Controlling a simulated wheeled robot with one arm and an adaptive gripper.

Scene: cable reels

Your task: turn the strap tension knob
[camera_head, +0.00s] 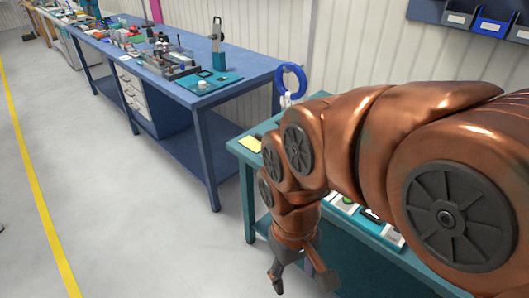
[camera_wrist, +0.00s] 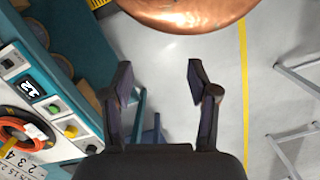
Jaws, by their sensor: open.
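My gripper (camera_head: 302,282) hangs open and empty beside the front edge of the teal bench, above the floor. In the wrist view my gripper (camera_wrist: 160,78) has its two fingers spread with only floor and bench legs between them. A control panel (camera_wrist: 78,100) lies left of the fingers, apart from them. I cannot tell which is the strap tension knob. In the head view the panel (camera_head: 388,233) is mostly hidden behind my arm.
An orange and black ring (camera_wrist: 20,130) and a number strip (camera_wrist: 14,158) sit by the panel. A blue workbench (camera_head: 255,72) stands behind.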

